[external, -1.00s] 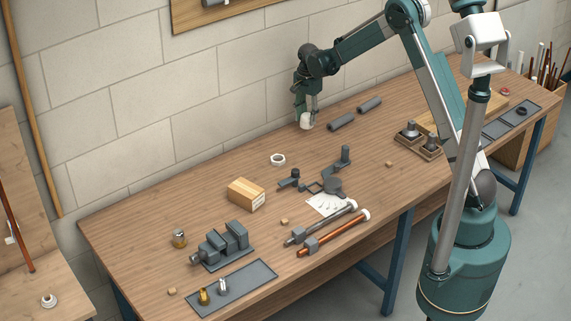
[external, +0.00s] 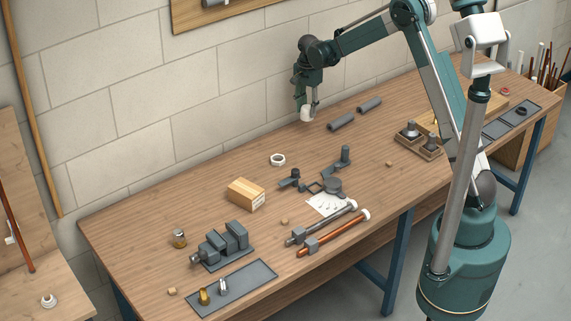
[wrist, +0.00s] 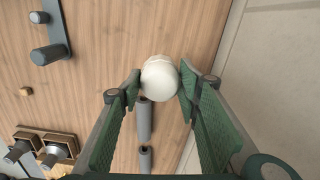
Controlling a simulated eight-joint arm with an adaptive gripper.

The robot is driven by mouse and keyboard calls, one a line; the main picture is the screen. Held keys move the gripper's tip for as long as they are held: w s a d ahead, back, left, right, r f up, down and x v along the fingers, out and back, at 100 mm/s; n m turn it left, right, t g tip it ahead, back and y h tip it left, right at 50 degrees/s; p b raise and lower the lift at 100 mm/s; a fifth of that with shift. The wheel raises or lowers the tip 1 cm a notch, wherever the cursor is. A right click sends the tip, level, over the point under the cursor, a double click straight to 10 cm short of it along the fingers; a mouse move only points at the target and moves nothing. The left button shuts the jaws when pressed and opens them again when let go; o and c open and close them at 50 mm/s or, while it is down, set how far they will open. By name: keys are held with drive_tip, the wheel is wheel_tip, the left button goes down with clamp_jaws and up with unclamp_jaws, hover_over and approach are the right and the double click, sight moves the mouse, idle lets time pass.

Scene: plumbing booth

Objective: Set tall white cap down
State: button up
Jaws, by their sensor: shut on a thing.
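The tall white cap (external: 307,114) is held in my gripper (external: 307,104) near the back edge of the workbench, close to the wall. In the wrist view the cap (wrist: 159,78) sits between the two green finger pads, and my gripper (wrist: 160,88) is shut on it. Its rounded white end faces the wrist camera. The far end of the cap is hidden, so I cannot tell whether it touches the bench.
Two dark grey cylinders (external: 341,122) lie on the bench (external: 150,200) right of my gripper. A white ring nut (external: 278,159) lies to the front left. A wooden block (external: 246,193) and grey vise (external: 222,246) stand further left. The wall (external: 215,90) is close behind.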

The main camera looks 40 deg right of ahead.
drive_tip(key=shift+a, duration=0.1)
drive_tip(key=s+a+n+b, duration=0.1)
drive_tip(key=s+a, duration=0.2)
drive_tip(key=a, duration=1.3)
drive_tip(key=s+a+b, duration=0.1)
drive_tip(key=s+a, duration=0.2)
drive_tip(key=a, duration=1.2)
drive_tip(key=shift+a+r+n, duration=0.15)
drive_tip(key=shift+a+n, duration=0.2)
drive_tip(key=shift+n, duration=0.05)
drive_tip(key=shift+f, duration=3.15)
drive_tip(key=shift+f, duration=1.9)
drive_tip(key=shift+f+b, duration=0.1)
drive_tip(key=shift+b, duration=0.25)
